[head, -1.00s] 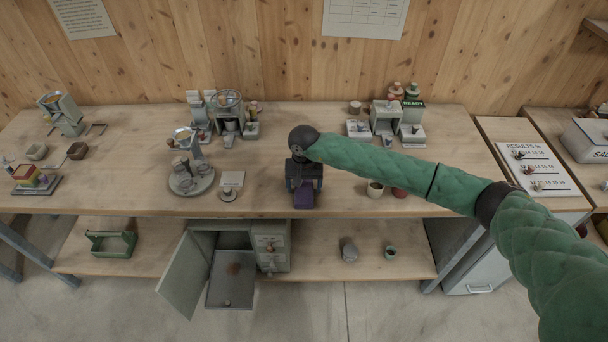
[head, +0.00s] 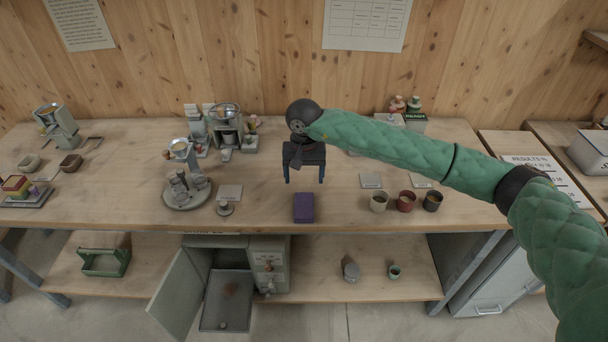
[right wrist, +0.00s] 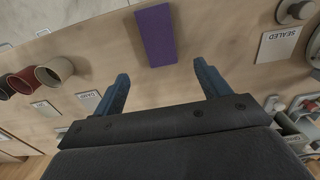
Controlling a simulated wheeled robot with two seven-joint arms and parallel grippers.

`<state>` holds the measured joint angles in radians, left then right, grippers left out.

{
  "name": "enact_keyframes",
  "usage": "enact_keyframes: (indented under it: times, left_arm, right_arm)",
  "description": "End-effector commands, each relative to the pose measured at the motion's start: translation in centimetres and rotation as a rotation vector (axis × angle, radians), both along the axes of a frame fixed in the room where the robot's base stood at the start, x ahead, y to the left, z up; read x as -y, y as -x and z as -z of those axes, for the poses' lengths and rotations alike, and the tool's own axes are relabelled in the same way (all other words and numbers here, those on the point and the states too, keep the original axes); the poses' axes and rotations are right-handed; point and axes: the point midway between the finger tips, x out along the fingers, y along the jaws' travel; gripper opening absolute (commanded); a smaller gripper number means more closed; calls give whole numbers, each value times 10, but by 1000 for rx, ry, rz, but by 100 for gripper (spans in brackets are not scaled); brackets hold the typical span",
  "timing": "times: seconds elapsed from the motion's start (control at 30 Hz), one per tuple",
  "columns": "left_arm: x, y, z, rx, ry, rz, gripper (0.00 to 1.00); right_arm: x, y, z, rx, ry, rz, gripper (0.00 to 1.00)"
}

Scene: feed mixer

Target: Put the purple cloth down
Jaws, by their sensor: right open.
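The purple cloth (head: 304,207) is a folded rectangular block lying flat on the wooden workbench near its front edge. It also shows in the right wrist view (right wrist: 155,36), beyond the fingertips. My right gripper (head: 304,178) is above and behind the cloth, apart from it. Its two blue fingers (right wrist: 163,85) are spread wide with nothing between them. My left gripper is not in view.
Three cups (head: 406,201) stand right of the cloth. Below, a cabinet's grey door (head: 181,290) hangs open. Bench around the cloth is clear.

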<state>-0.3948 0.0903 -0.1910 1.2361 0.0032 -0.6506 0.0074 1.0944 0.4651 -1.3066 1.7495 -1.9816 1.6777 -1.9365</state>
Motion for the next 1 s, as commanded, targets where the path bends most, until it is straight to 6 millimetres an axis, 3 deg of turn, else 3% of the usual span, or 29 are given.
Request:
enact_keyframes:
  times: [0.3, 0.8, 0.9, 1.0]
  left_arm:
    - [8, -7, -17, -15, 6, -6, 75]
    - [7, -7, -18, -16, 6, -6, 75]
    - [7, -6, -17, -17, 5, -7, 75]
    - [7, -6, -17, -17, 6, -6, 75]
  right_arm:
    - [0, -1, -18, 1, 0, 0, 75]
    - [-1, 0, -19, 0, -2, 0, 75]
    - [-9, 7, -15, -15, -38, 8, 75]
    - [-34, 25, -8, -57, -145, 34, 75]
